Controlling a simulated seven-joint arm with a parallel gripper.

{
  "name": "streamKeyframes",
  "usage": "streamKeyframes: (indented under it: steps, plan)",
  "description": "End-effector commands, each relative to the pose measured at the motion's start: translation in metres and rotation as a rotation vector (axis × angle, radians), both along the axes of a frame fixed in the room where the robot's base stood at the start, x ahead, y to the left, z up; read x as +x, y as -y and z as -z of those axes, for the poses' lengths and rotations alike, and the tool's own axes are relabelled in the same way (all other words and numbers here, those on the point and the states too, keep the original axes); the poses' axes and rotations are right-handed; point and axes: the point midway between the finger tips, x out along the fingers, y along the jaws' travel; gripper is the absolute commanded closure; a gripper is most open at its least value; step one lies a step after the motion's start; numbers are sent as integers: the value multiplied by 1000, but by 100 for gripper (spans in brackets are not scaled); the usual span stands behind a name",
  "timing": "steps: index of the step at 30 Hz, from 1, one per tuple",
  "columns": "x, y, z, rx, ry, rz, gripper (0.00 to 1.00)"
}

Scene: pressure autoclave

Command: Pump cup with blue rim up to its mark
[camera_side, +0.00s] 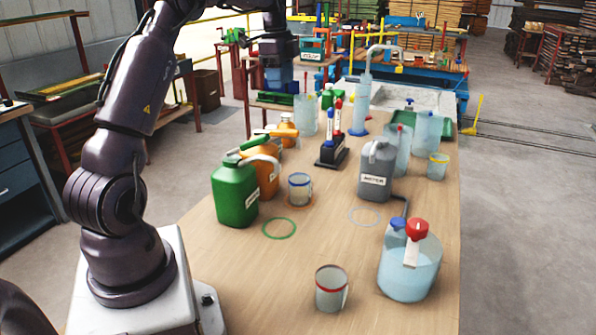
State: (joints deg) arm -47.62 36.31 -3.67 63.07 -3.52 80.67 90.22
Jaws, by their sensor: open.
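The cup with the blue rim (299,188) stands upright on the table, within an orange ring (297,204). It is clear; its mark and fill level are too small to tell. A large clear jar (409,270) with pale blue liquid stands at the front right, with a red knob (417,229) and a blue knob (397,223) on top. A grey can (377,172) with a label and spout stands right of the cup. My gripper (280,62) is open, high at the back of the table, well apart from the cup; its fingertips are hard to make out.
A green can (235,194) and an orange can (265,174) stand left of the cup. A red-rimmed cup (331,290) stands in front, a yellow-rimmed cup (437,166) at right. A black stand with markers (331,152) is behind. Green (279,229) and pale blue (365,216) rings are empty.

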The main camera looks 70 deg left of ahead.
Motion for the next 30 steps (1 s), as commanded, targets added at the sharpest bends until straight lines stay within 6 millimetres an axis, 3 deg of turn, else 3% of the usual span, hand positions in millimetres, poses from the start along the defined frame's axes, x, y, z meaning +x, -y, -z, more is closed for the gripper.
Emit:
streamKeyframes:
  steps: [17, 23, 30]
  plan:
    - [10, 10, 5, 71, -73, -1, 51]
    - [10, 11, 31, 67, -74, 0, 51]
    - [10, 11, 83, 66, -74, 1, 51]
